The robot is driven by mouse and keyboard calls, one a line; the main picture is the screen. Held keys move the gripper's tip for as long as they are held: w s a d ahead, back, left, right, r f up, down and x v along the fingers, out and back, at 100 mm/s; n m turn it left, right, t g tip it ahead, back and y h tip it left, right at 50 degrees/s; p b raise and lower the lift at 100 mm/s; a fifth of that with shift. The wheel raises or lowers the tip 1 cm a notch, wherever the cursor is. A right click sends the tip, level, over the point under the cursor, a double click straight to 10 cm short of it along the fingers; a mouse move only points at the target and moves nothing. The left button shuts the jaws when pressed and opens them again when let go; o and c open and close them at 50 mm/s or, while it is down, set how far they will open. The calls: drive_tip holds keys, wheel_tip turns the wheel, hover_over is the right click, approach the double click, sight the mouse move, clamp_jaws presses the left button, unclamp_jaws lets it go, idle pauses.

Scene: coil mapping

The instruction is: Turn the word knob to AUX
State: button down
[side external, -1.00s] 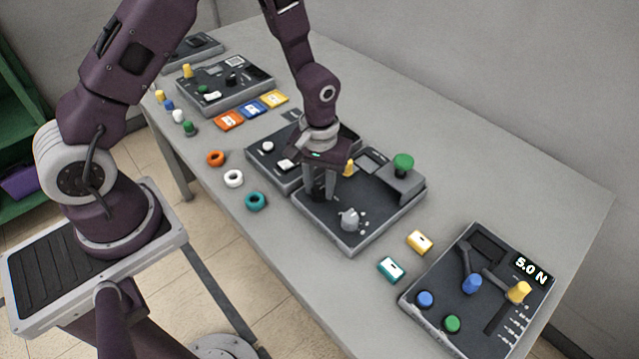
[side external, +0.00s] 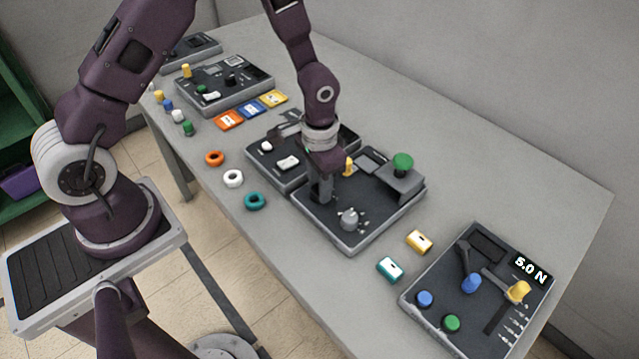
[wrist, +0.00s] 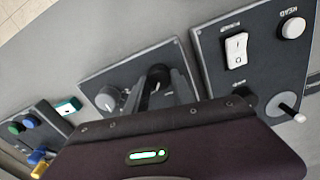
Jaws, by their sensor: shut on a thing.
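My gripper (side external: 321,190) points down over the left part of the middle dark panel (side external: 372,222). Its fingers are shut on a knob that they mostly hide; in the wrist view the fingers (wrist: 163,82) close around it. I take this held knob to be the word knob, but its labels, AUX included, cannot be read. A grey knob (side external: 349,218) with small pale marks around it stands nearer the panel's front corner, apart from the fingers. It also shows in the wrist view (wrist: 108,98).
The same panel carries a yellow knob (side external: 348,167) and a green button (side external: 402,162) on a raised block. A panel with a white rocker switch (side external: 288,162) adjoins it. Teal (side external: 390,269) and yellow (side external: 419,242) blocks lie to the right, before a panel reading 5.0 N (side external: 530,264).

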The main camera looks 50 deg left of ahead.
drive_tip(key=shift+m, duration=0.6)
drive_tip(key=c, duration=1.1)
unclamp_jaws()
drive_tip(key=shift+o, duration=0.2)
wheel_tip(320, 180, up, 7)
drive_tip(key=shift+r, duration=0.1)
drive_tip(key=s+a+r+n+t, duration=0.1)
drive_tip(key=s+r, duration=0.3)
drive_tip(key=r, duration=0.4)
drive_tip(key=s+a+r+n+t, duration=0.15)
drive_tip(key=s+r, duration=0.25)
drive_tip(key=r, duration=0.4)
drive_tip(key=s+r+t, duration=0.3)
drive_tip(key=s+r, duration=0.3)
drive_tip(key=s, duration=0.6)
drive_tip(key=shift+d+n, duration=0.25)
drive_tip(key=shift+n, duration=0.1)
